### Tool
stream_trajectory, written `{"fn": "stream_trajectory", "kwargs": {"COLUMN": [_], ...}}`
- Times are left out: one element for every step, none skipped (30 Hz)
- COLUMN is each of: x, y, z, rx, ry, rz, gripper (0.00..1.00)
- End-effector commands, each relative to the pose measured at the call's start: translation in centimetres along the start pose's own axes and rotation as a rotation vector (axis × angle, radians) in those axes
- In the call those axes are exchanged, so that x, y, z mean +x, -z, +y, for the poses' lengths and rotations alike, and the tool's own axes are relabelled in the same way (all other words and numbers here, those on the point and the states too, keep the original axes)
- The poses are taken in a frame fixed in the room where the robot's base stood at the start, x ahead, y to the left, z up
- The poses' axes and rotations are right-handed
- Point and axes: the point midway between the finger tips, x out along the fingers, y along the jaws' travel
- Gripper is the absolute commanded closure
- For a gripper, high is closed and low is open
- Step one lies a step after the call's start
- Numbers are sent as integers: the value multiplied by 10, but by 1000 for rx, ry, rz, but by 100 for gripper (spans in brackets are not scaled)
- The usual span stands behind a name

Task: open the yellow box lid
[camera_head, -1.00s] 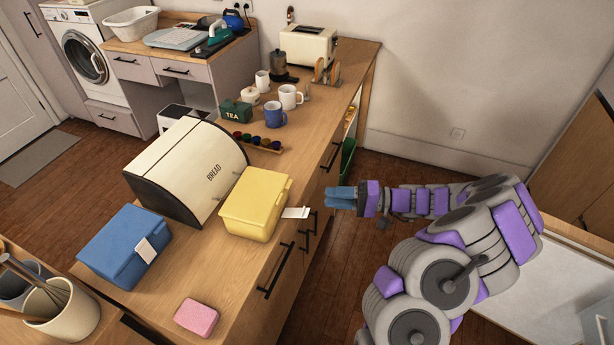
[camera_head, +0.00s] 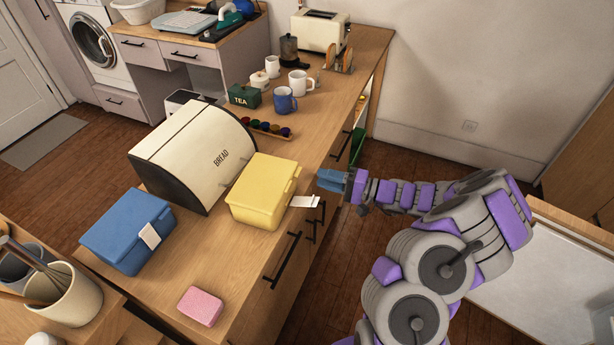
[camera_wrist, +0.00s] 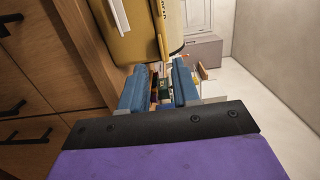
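The yellow box (camera_head: 262,190) stands on the wooden counter with its lid down. A flat white tab (camera_head: 304,201) sticks out from its right side, over the counter edge. My gripper (camera_head: 324,180) is just right of the box, near and slightly beyond the tab, with a small gap to the box. In the wrist view, my gripper's two blue fingers (camera_wrist: 159,87) are apart, with nothing visibly held between them.
The bread bin (camera_head: 195,155) stands directly left of the yellow box. A blue box (camera_head: 128,230) and a pink sponge (camera_head: 200,306) lie nearer. Mugs, a tea tin (camera_head: 244,96) and a toaster (camera_head: 320,30) stand farther back. Drawer handles (camera_head: 285,262) protrude below the counter edge.

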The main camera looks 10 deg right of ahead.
Motion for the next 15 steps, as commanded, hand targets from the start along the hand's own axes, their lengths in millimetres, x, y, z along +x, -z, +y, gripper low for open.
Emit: {"fn": "stream_trajectory", "kwargs": {"x": [11, 16, 24, 29, 33, 39, 43, 46, 50, 52, 54, 57, 58, 59, 60], "y": [-2, -1, -1, -2, -2, -2, -2, -1, -1, -1, -1, -1, -1, -1, -1], "z": [2, 2, 1, 1, 1, 1, 0, 0, 0, 0, 0, -1, -1, -1, -1], "rx": [0, 0, 0, 1, 1, 1, 0, 0, 0, 0, 0, 0, -1, -1, -1], "ry": [0, 1, 1, 1, 2, 2, 2, 3, 3, 2, 3, 3, 2, 2, 2], "rz": [-5, -4, -5, -6, -5, -6, -6, -5, -5, -5, -4, -3, -3, -3, -3], "gripper": [69, 69, 69, 69, 69, 69, 69, 69, 69, 69, 69, 69, 69, 69, 69]}}
